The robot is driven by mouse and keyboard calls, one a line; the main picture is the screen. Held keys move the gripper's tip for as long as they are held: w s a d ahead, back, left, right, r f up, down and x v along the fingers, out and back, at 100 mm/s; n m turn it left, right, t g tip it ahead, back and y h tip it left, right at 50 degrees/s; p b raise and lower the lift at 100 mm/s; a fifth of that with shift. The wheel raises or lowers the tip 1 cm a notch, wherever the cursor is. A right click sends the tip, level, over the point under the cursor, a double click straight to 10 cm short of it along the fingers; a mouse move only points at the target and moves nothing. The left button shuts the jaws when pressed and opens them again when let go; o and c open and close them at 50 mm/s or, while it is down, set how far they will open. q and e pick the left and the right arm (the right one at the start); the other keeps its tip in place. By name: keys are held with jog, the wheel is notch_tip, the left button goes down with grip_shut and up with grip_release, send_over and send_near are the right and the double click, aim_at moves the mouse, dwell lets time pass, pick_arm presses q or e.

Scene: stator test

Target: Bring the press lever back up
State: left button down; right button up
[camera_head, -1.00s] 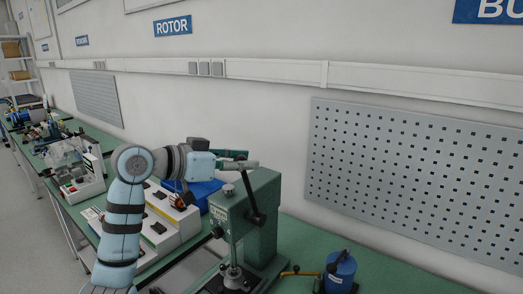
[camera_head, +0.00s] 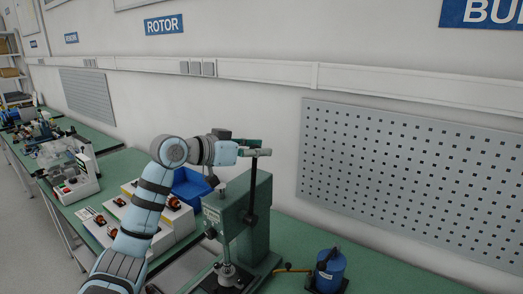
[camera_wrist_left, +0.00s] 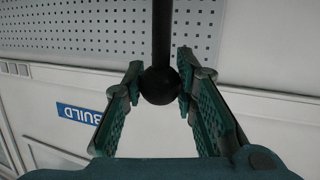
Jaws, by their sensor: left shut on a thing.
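The green press (camera_head: 232,212) stands on the bench. Its dark lever (camera_head: 253,186) stands almost upright from the pivot on the press's right side. My left gripper (camera_head: 259,149) is at the top of the lever, above the press head. In the left wrist view the lever's black ball knob (camera_wrist_left: 160,86) sits between the two green fingers of my left gripper (camera_wrist_left: 160,78), which is shut on it. The rod (camera_wrist_left: 161,35) runs away from the knob toward the top of that view. My right gripper is not in view.
A blue bin (camera_head: 190,188) and a white unit with orange-red parts (camera_head: 170,222) stand left of the press. A blue canister (camera_head: 331,268) stands at its right. A perforated panel (camera_head: 410,180) hangs on the wall behind. The green bench top (camera_head: 385,275) is bare at the right.

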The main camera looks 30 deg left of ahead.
pick_arm(q)
jog(key=c, duration=1.4)
grip_release()
jog(key=shift+o, duration=0.6)
jog(key=shift+w+f, duration=0.15)
jog(key=shift+w, duration=0.05)
jog(key=shift+a, duration=0.1)
jog(key=v, duration=0.7)
jog(key=shift+s, duration=0.25)
jog(key=shift+w, duration=0.15)
jog(key=shift+a, duration=0.1)
